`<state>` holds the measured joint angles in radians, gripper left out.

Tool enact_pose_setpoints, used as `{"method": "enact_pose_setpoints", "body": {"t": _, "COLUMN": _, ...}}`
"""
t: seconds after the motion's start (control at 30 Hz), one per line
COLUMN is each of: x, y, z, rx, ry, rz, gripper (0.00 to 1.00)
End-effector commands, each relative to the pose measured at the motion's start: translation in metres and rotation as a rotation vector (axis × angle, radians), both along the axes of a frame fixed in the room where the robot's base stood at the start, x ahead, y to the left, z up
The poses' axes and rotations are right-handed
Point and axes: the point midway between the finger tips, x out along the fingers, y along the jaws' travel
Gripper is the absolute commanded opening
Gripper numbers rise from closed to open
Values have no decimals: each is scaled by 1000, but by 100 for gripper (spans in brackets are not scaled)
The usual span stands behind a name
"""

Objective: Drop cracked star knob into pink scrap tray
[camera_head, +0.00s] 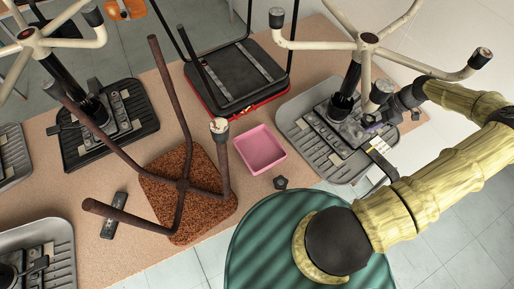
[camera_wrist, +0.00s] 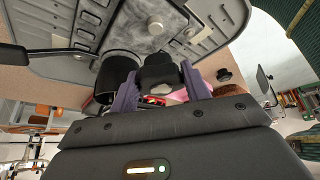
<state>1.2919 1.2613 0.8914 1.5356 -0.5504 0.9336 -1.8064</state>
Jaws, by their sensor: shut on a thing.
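The pink scrap tray (camera_head: 260,150) lies on the table, left of the grey upturned chair seat, and looks empty. Part of it shows pink behind my right finger in the wrist view (camera_wrist: 207,76). My gripper (camera_head: 373,124) is at the mechanism of the grey chair seat. In the wrist view its purple fingers (camera_wrist: 159,88) are shut on a dark knob (camera_wrist: 157,70). I cannot see a crack on it, nor tell whether it still touches the chair. Another dark star knob (camera_head: 280,182) lies on the table just below the tray; it also shows in the wrist view (camera_wrist: 225,74).
The grey upturned seat (camera_head: 300,115) has a post and cream legs rising beside my arm. A brown cork-like seat (camera_head: 170,205) with rusty legs stands left of the tray. A black seat with red edge (camera_head: 235,75) lies behind. A green round top (camera_head: 265,235) is in front.

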Motion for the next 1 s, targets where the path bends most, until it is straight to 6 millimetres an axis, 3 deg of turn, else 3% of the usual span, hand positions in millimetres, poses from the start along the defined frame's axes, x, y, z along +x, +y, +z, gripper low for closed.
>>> {"method": "enact_pose_setpoints", "body": {"t": 0.03, "x": 7, "y": -1, "z": 12, "rx": -12, "ry": -18, "rz": 5, "gripper": 0}}
{"method": "enact_pose_setpoints", "body": {"t": 0.37, "x": 7, "y": -1, "z": 12, "rx": -12, "ry": -18, "rz": 5, "gripper": 0}}
{"method": "enact_pose_setpoints", "body": {"t": 0.7, "x": 6, "y": 0, "z": -22, "rx": -9, "ry": -16, "rz": 6, "gripper": 0}}
{"method": "enact_pose_setpoints", "body": {"t": 1.0, "x": 4, "y": 0, "z": -23, "rx": -7, "ry": -11, "rz": 4, "gripper": 0}}
